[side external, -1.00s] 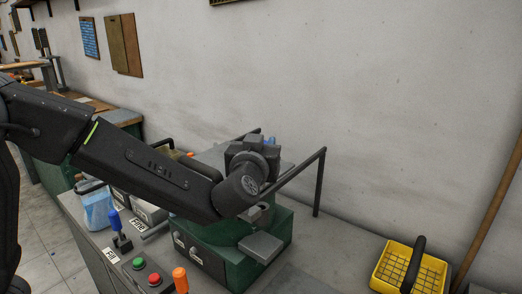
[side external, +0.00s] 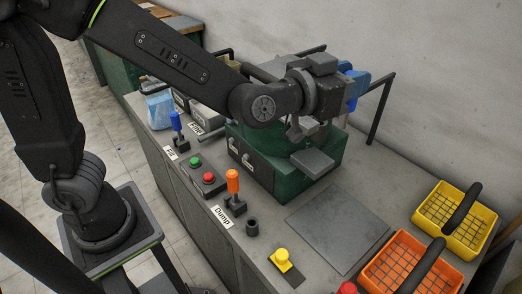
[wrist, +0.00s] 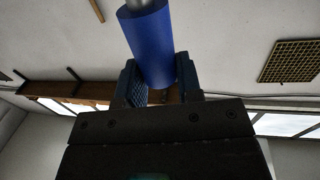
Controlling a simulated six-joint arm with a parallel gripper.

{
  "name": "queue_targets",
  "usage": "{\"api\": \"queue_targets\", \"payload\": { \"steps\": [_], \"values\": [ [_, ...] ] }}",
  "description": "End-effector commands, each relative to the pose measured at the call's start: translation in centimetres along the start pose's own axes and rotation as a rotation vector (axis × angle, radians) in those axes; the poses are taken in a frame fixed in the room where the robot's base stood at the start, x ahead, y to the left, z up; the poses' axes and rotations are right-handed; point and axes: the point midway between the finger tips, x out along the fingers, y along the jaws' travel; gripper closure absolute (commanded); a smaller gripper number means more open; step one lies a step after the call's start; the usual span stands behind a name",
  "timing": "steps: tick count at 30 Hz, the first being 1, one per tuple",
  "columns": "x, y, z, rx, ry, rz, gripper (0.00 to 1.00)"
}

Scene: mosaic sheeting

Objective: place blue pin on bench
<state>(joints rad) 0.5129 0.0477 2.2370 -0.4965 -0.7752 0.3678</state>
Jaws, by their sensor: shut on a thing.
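The blue pin (wrist: 152,45) is a blue cylinder with a grey metal end, seen large in the wrist view. My gripper (wrist: 160,80) is shut on it, with a dark blue ridged finger on each side. In the side external view my gripper (side external: 350,88) is above the back right of the green machine, apart from the bench top. The blue fingers and the pin are hard to tell apart there. The grey bench (side external: 390,183) runs along the wall, with bare surface to the right of the machine.
The green machine (side external: 268,172) has a dark rail (side external: 379,110) at its right. A flat grey plate (side external: 340,225) lies in front. Yellow (side external: 490,212) and orange (side external: 375,283) baskets stand right. Orange (side external: 233,182) and blue (side external: 176,122) levers and buttons line the front edge.

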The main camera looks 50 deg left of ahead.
Motion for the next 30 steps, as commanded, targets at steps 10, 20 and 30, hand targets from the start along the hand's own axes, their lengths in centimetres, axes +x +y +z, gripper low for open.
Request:
{"api": "queue_targets", "payload": {
  "steps": [10,20,30],
  "values": [
    [-6.3,5.0,2.8,0.002,0.000,0.379,0.93],
    [-9.5,6.5,4.7,0.000,0.003,0.527,0.93],
    [-9.4,6.4,4.6,0.000,0.004,0.523,0.93]
  ]
}}
